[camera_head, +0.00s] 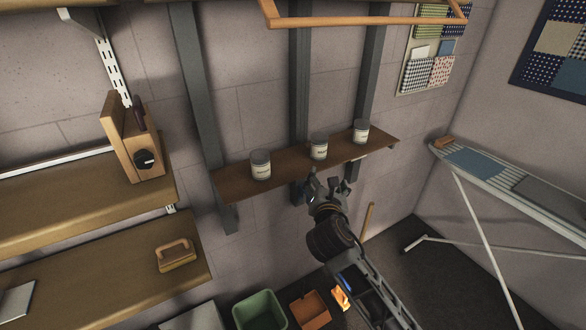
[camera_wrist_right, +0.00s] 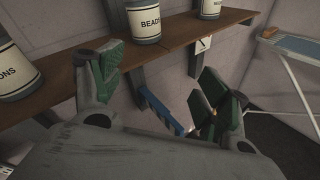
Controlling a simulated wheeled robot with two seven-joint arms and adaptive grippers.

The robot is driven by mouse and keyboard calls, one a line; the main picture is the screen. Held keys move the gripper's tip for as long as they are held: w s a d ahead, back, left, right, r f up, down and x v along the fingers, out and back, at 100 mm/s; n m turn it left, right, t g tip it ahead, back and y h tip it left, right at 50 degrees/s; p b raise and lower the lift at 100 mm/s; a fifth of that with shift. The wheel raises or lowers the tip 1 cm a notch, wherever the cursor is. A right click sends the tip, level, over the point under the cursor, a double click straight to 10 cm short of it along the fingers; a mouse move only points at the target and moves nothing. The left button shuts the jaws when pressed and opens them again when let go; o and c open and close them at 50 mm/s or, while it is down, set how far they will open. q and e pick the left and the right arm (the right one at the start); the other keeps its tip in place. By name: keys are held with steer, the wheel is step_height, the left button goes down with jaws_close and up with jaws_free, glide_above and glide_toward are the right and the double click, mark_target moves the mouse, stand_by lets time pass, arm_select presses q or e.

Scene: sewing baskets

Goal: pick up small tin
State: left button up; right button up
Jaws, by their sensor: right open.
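Three pale labelled tins stand upright on a narrow brown wall shelf (camera_head: 235,187): a left tin (camera_head: 261,165), a middle tin (camera_head: 319,146) and a right tin (camera_head: 361,131). The left one looks largest; I cannot tell whether distance explains this. In the right wrist view, the left tin (camera_wrist_right: 14,70) has a label ending in "ONS", the middle tin (camera_wrist_right: 145,20) reads "BEADS", and the right tin (camera_wrist_right: 211,8) is cut off. My right gripper (camera_head: 327,183) is open and empty, in front of and below the shelf near the middle tin. My left gripper is out of view.
Wooden shelves on the left hold a wooden box-like object (camera_head: 131,140) and a handled block (camera_head: 177,256). A green bin (camera_head: 260,312) and an orange box (camera_head: 310,309) stand below. An ironing board (camera_head: 520,185) is on the right. An orange rail (camera_head: 350,21) hangs above the tins.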

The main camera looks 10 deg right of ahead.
mark_target(320, 145)
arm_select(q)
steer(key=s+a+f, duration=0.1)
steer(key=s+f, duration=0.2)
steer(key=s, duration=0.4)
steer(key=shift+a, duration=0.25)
arm_select(e)
steer(key=r+n, duration=0.1)
steer(key=w+a+r+n+t, duration=0.1)
steer(key=r+n, duration=0.1)
steer(key=w+r+n+t, duration=0.1)
steer(key=r, duration=0.1)
steer(key=shift+a+n, duration=0.3)
steer(key=shift+a, duration=0.05)
arm_select(q)
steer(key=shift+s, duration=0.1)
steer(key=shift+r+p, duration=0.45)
steer(key=shift+p, duration=0.1)
arm_select(e)
steer(key=shift+x, duration=4.35)
steer(key=shift+p+x, duration=0.4)
steer(key=shift+x, duration=0.9)
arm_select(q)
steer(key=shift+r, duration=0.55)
arm_select(e)
steer(key=shift+x, duration=1.25)
steer(key=shift+d, duration=0.15)
steer(key=c, duration=1.2)
